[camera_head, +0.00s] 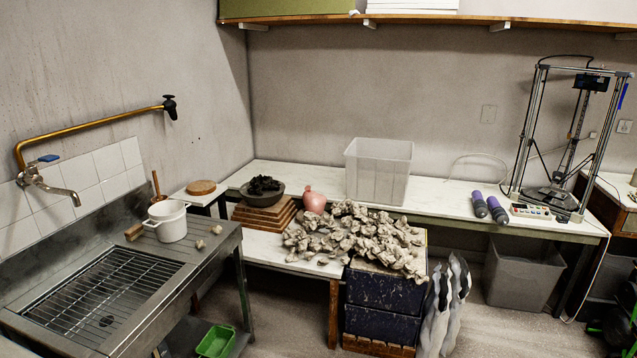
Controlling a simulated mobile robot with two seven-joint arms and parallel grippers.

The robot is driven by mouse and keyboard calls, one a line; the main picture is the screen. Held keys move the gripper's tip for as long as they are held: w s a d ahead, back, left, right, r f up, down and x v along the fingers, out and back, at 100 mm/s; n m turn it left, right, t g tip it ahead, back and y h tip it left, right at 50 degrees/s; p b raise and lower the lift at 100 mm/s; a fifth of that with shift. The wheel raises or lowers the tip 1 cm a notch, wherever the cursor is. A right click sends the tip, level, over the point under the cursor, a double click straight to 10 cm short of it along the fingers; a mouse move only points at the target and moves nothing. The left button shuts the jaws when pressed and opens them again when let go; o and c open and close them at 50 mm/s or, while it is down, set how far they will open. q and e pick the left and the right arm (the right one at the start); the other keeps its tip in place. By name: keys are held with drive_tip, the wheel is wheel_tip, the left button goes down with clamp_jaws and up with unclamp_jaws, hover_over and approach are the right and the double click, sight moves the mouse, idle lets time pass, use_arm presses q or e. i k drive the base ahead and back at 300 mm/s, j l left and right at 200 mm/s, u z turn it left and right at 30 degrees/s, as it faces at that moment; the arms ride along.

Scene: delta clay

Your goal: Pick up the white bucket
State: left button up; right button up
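A small white bucket (172,227) stands upright on the right part of the metal sink counter. It has a side handle toward the left, and a brown wooden handle of some tool (156,186) rises behind or out of it; I cannot tell which. Neither of my grippers shows in the head view.
The sink grate (105,287) lies left of the bucket, with a brown block (134,232) close by and small clay bits (216,229) to its right. A tap (48,184) juts from the tiled wall. Clay lumps (355,240) cover a low table. A green tray (215,341) sits below.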

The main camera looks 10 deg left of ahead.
sight(167, 218)
drive_tip(key=i+u, duration=0.15)
drive_tip(key=i, duration=0.35)
drive_tip(key=i+l+u, duration=0.15)
drive_tip(key=i, duration=0.4)
drive_tip(key=i+l+u, duration=0.15)
drive_tip(key=i, duration=0.35)
